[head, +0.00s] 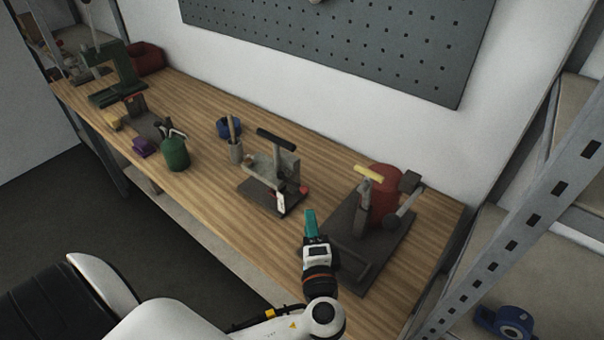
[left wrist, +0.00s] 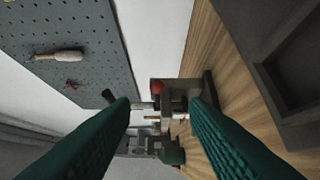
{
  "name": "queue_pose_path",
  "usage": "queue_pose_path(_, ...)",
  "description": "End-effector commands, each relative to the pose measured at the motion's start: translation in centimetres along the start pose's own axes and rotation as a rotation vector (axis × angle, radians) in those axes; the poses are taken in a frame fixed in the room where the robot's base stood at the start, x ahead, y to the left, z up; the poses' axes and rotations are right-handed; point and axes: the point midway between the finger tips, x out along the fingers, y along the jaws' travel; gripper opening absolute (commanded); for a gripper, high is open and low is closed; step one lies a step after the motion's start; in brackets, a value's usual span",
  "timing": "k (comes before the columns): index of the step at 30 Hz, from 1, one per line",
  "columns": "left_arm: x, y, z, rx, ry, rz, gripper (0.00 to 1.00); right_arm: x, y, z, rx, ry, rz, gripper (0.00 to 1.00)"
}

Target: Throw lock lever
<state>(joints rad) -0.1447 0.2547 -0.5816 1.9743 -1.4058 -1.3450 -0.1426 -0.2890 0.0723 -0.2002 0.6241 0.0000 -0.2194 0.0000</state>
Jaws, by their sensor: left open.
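My left gripper (head: 310,215) has teal fingers and is over the bench, at the front left of the dark-based machine (head: 345,230). In the left wrist view its two fingers (left wrist: 161,104) are apart with nothing held between them. That machine has a red cylinder (head: 384,190), a yellow-topped handle (head: 369,174) and an arm with a dark block (head: 410,182). A grey fixture (head: 285,165) with a black-handled lever (head: 276,139) and a red knob (head: 303,190) stands left of the gripper. The fixture (left wrist: 185,88) shows beyond the fingers in the left wrist view. Which part is the lock lever is unclear.
The wooden bench (head: 215,112) also holds a green container (head: 175,153), a blue roll (head: 229,127) and a green press (head: 118,75) farther left. A pegboard (head: 340,40) hangs behind. A metal rack (head: 520,200) stands at the right.

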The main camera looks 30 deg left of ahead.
Motion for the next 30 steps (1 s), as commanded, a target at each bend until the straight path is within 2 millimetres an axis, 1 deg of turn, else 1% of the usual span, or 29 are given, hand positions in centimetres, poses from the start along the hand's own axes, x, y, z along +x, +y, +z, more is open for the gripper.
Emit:
queue_pose_path(2,0.7,0.2,0.1,0.005,-0.001,0.007,0.42,-0.3,0.0,0.0,0.000,0.001,0.000,0.86)
queue_pose_path(5,2.3,0.4,0.0,0.004,0.001,0.008,0.42,-0.9,-0.1,-0.1,0.000,0.003,-0.002,0.86)
queue_pose_path(12,7.2,0.4,0.0,0.006,0.001,0.006,0.42,-2.4,-0.9,-2.3,-0.004,0.036,-0.010,0.86)
queue_pose_path(15,9.0,0.4,-0.1,0.005,0.002,0.006,0.42,-2.8,-1.0,-2.3,-0.005,0.037,-0.012,0.86)
queue_pose_path(18,10.3,0.2,0.0,0.003,0.000,0.003,0.42,-3.0,-1.1,-1.7,-0.005,0.029,-0.013,0.86)
queue_pose_path(21,11.2,0.2,0.0,0.004,0.001,0.003,0.42,-3.2,-1.0,-0.9,-0.004,0.018,-0.012,0.86)
queue_pose_path(24,11.6,0.1,0.0,0.003,0.000,0.002,0.42,-3.2,-0.7,-0.5,-0.002,0.012,-0.008,0.86)
queue_pose_path(30,11.8,0.0,0.0,0.001,0.000,0.001,0.42,-3.2,0.0,-0.4,0.001,0.011,0.001,0.86)
